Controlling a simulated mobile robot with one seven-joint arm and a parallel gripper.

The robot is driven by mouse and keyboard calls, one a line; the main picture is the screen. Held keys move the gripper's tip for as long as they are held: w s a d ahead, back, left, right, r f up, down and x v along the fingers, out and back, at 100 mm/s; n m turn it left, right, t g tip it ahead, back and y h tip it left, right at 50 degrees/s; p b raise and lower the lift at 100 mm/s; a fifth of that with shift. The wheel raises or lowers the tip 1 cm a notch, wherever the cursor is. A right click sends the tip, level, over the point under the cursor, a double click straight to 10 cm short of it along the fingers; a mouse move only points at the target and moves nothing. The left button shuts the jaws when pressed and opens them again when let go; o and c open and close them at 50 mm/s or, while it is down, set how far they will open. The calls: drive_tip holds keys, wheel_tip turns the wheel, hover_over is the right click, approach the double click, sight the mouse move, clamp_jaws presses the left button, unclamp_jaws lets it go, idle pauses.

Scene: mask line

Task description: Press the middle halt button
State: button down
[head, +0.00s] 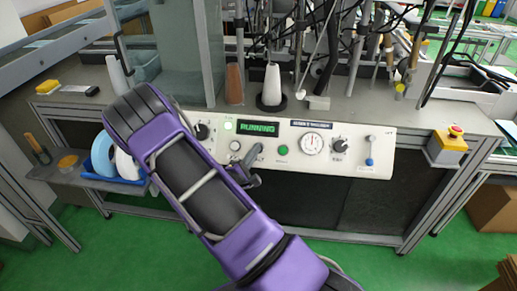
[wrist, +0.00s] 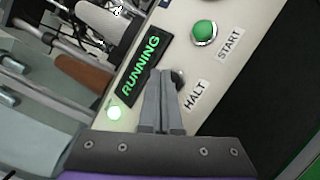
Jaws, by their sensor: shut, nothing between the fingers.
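The halt button (wrist: 179,77) shows in the wrist view as a small dark, shiny piece beside the HALT label (wrist: 196,95). It is partly hidden behind my fingertips. My gripper (wrist: 162,74) is shut and empty, its fingertips over or right at the button. I cannot tell whether they touch it. In the head view my gripper (head: 256,148) is in front of the white control panel (head: 350,155), left of the green START button (head: 282,149). The display (head: 257,127) reads RUNNING in green, and a green lamp (wrist: 114,112) beside it is lit.
A yellow box with a red mushroom button (head: 456,130) is at the right. Cones (head: 271,85) and cables stand behind the panel.

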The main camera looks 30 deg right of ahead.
drive_tip(key=shift+w+d+f, duration=0.2)
drive_tip(key=shift+w+f, duration=0.2)
idle(0.8)
drive_tip(key=shift+s+a+r+p, duration=0.35)
drive_tip(key=shift+s+r+p, duration=0.1)
drive_tip(key=shift+s+r, duration=0.1)
idle(0.4)
drive_tip(key=shift+s+a+r+p, duration=0.55)
drive_tip(key=shift+s+r+p, duration=0.1)
drive_tip(key=shift+s+r, duration=0.15)
drive_tip(key=shift+s+a+r+p, duration=0.5)
drive_tip(key=shift+s+r+p, duration=0.15)
drive_tip(key=shift+s+r, duration=0.15)
